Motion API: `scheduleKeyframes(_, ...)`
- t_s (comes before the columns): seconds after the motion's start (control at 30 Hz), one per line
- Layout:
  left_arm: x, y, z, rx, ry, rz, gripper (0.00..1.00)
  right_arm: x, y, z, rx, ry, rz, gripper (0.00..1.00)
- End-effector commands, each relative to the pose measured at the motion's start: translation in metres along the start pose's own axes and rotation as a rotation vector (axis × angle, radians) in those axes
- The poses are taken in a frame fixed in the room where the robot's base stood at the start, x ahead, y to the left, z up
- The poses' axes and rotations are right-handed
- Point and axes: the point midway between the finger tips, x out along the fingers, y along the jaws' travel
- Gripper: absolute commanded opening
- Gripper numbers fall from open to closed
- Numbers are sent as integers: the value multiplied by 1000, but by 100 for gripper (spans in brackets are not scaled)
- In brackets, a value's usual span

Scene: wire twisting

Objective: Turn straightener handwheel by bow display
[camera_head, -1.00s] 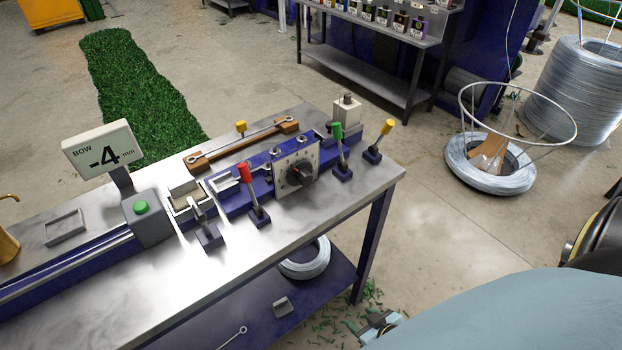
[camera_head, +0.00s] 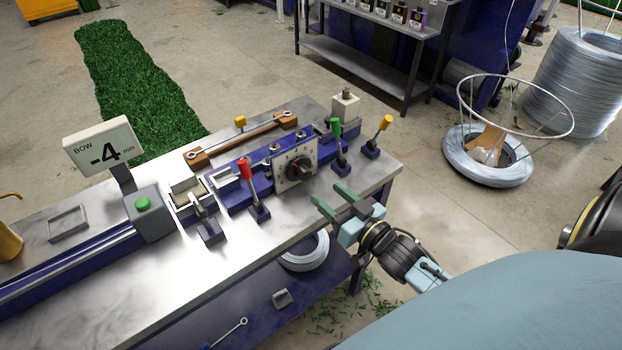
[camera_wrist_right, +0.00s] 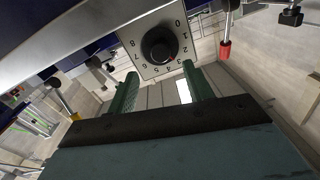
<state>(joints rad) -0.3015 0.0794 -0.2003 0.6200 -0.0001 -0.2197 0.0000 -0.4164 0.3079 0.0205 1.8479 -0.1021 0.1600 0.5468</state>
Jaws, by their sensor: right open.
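The black handwheel (camera_head: 299,168) sits on a light square dial plate (camera_head: 284,174) on the blue straightener on the bench. It also shows in the right wrist view (camera_wrist_right: 159,46), on a plate with numbers around it. The bow display (camera_head: 101,147) at the left reads -4 mm. My right gripper (camera_head: 331,199) is open and empty, with green fingers, in front of the bench edge, below and right of the handwheel and apart from it. In the right wrist view its fingers (camera_wrist_right: 160,85) are spread, with the handwheel beyond them. My left gripper is not in view.
A red-topped lever (camera_head: 255,190) stands left of the dial; green-topped (camera_head: 338,147) and yellow-topped levers (camera_head: 377,138) stand right of it. A grey box with a green button (camera_head: 143,204) sits below the display.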

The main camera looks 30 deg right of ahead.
Motion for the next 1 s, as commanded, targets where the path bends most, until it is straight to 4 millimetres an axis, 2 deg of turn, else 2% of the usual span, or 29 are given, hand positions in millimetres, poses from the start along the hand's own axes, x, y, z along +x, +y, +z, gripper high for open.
scheduleKeyframes(0.03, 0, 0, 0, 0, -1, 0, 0, 11, 0, -1, 0, 2, -1, 51)
scheduleKeyframes(0.2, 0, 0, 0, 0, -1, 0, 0, 42, 0, 0, 0, 0, 0, 51)
scheduleKeyframes(0.4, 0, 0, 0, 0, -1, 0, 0, 65, 0, 0, 0, 0, 0, 51)
scheduleKeyframes(0.8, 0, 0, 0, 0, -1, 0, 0, 72, 0, 1, 0, -2, 0, 51)
scheduleKeyframes(0.83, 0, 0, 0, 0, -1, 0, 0, 72, 0, 1, 0, -2, 0, 50)
scheduleKeyframes(1.0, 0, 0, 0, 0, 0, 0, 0, 72, 0, 1, 0, -2, 1, 28)
